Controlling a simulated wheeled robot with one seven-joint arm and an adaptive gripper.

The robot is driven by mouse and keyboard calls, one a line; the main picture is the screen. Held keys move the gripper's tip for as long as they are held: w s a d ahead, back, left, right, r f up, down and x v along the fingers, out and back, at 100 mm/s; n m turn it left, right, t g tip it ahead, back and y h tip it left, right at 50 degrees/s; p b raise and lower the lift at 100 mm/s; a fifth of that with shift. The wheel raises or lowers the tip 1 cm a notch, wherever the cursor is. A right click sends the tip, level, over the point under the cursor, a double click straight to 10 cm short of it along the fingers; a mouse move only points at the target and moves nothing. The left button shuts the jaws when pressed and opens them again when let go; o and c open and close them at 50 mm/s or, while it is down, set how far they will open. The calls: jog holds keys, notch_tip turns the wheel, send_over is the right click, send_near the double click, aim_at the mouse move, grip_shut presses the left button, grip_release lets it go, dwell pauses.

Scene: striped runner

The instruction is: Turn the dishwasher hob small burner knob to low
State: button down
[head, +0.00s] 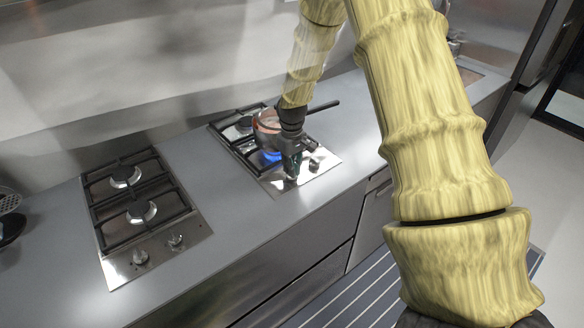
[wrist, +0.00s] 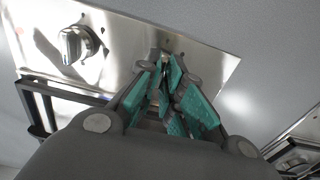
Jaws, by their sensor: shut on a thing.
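The hob (head: 330,159) on the right of the counter has a steel front panel, also in the wrist view (wrist: 115,25). A blue flame (head: 271,156) burns on it, by a copper-coloured pan (head: 266,121). One knob (head: 313,165) stands free on the panel; it shows at upper left in the wrist view (wrist: 76,45). My gripper (head: 291,174) points down at the panel's other knob. In the wrist view its teal-padded fingers (wrist: 164,78) are closed around that knob, which they mostly hide. I cannot read its setting.
A second hob (head: 130,205) with two unlit burners and two knobs sits to the left on the grey counter (head: 235,200). The pan's dark handle (head: 323,107) sticks out to the right, behind my gripper. Bare counter lies between the hobs. A striped runner (head: 350,295) lies on the floor.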

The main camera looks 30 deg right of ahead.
jog(key=c, duration=1.6)
grip_release()
jog(key=shift+o, duration=0.2)
notch_tip(320, 180, up, 12)
jog(key=shift+d, duration=0.1)
